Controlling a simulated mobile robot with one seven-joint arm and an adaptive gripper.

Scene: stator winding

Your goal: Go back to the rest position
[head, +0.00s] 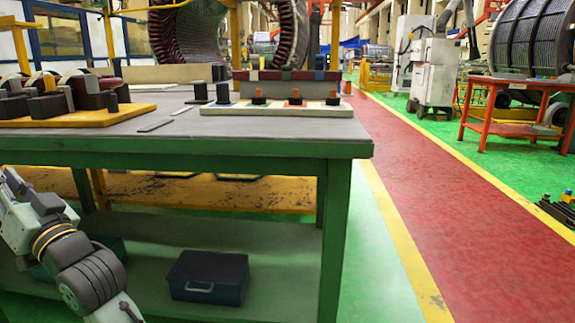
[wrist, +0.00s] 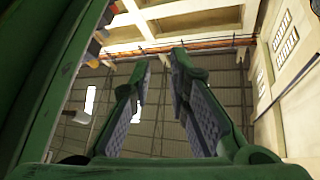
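My gripper (wrist: 160,62) shows in the wrist view with its two green fingers apart, open and empty, pointing up toward the ceiling. The gripper itself does not show in the head view. Part of my arm is at the lower left of the head view, in front of the workbench (head: 250,150). A green edge runs close along the left side of the wrist view.
The bench carries a yellow board (head: 80,117) with dark parts and a white board (head: 278,108) with small black pieces. A dark blue toolbox (head: 207,277) lies on the lower shelf. A red walkway (head: 440,170) is clear at right, near an orange cart (head: 520,85).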

